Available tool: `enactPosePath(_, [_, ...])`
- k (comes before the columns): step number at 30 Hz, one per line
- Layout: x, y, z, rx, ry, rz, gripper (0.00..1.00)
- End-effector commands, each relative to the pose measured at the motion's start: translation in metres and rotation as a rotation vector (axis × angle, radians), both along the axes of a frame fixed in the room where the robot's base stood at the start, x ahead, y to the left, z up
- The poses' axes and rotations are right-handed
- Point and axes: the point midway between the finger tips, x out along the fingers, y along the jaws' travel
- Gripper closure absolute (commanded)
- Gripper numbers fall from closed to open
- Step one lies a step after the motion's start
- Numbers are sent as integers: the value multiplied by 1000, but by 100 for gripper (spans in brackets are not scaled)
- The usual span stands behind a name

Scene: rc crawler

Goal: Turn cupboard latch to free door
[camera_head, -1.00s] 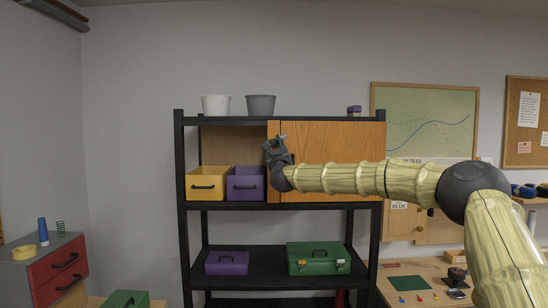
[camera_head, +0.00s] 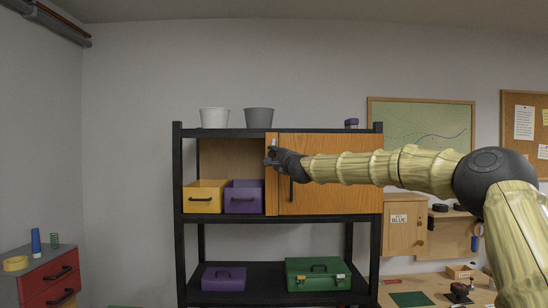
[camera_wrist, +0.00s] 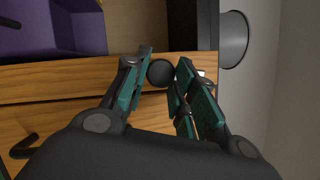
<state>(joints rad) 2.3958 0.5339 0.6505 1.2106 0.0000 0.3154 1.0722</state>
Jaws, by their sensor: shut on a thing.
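The wooden cupboard (camera_head: 335,165) fills the right part of the upper shelf, with a dark vertical handle (camera_head: 291,190) on its door. My gripper (camera_head: 271,154) is at the upper left edge of the door. In the wrist view, my gripper's teal-padded fingers (camera_wrist: 160,75) lie on either side of a dark round latch piece (camera_wrist: 160,72) at the wooden edge, and they are shut on it. The latch's full shape and turn angle are hidden by the fingers. The door looks closed, and its handle also shows in the wrist view (camera_wrist: 22,146).
A yellow bin (camera_head: 204,197) and a purple bin (camera_head: 243,198) stand left of the cupboard. A white pot (camera_head: 214,118) and a grey pot (camera_head: 259,118) stand on the shelf top above. A green toolbox (camera_head: 318,275) sits below. The black shelf frame (camera_head: 178,225) borders all this.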

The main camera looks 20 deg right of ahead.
Motion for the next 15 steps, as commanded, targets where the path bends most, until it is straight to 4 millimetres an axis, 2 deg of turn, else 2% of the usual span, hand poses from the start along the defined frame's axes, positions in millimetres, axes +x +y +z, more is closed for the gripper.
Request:
enactPosePath(6, [0, 0, 2, -113, 33, 0, 97])
enactPosePath(15, [0, 0, 1, -180, 54, -1, 97])
